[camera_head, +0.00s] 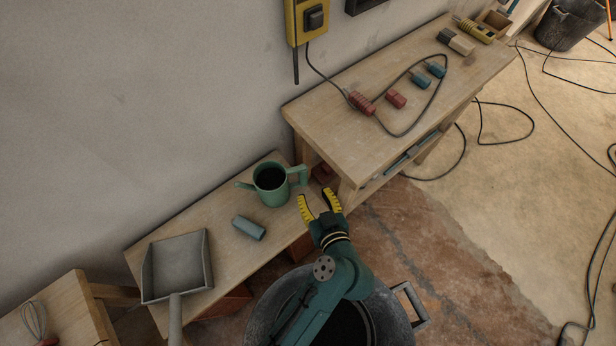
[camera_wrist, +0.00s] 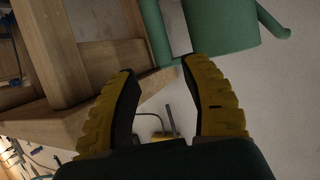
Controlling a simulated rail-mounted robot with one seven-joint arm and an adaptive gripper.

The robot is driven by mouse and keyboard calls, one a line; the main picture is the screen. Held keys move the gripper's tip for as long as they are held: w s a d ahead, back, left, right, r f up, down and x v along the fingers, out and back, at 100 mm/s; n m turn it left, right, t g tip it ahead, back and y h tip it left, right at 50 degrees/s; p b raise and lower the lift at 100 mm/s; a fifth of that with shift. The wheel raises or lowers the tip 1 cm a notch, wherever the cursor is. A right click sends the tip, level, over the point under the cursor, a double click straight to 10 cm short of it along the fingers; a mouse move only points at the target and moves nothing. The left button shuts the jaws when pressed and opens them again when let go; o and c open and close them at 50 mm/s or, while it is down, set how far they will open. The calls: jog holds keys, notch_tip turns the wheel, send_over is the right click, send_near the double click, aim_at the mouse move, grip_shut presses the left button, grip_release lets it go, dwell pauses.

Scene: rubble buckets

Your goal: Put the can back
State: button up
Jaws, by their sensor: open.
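The can is a green watering can (camera_head: 270,187) standing upright on the low wooden bench, spout to the left and handle to the right. My gripper (camera_head: 315,194) is open and empty, with yellow ridged fingers, just in front and to the right of the can's handle. In the wrist view the can (camera_wrist: 222,22) appears tilted at the top, with its handle (camera_wrist: 157,32) beyond and just left of the gap between my fingertips (camera_wrist: 163,72). The fingers look apart from the handle.
The low bench (camera_head: 205,215) also holds a blue-grey cylinder (camera_head: 248,228) and a grey dustpan (camera_head: 176,267). A higher workbench (camera_head: 340,100) with a cable and small blocks stands to the right of the can. A large dark bucket (camera_head: 385,310) stands below my arm.

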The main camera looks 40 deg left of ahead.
jog(key=shift+v, duration=1.05)
jog(key=w+d+r+m+t+h, duration=0.2)
jog(key=w+d+r+t, duration=0.15)
jog(key=r, duration=0.45)
jog(key=w+d+r+m+t+h, duration=0.1)
jog(key=w+d+r+t, duration=0.15)
jog(key=d+r, duration=0.4)
jog(key=w+d+r+m+t+h, duration=0.2)
jog(key=w+d+r+t, duration=0.15)
jog(key=r, duration=0.65)
jog(key=s+d+r+m+t+h, duration=0.3)
jog(key=d+r+h, duration=0.1)
jog(key=r, duration=0.6)
jog(key=s+d+r+m+t+h, duration=0.3)
jog(key=d+r, duration=0.3)
jog(key=r, duration=0.5)
jog(key=shift+s+d+m+h, duration=0.3)
jog(key=shift+s+m+h, duration=0.2)
jog(key=shift+s+m, duration=0.25)
jog(key=shift+w+r+t, duration=0.1)
jog(key=shift+r+t, duration=0.1)
jog(key=shift+t, duration=0.05)
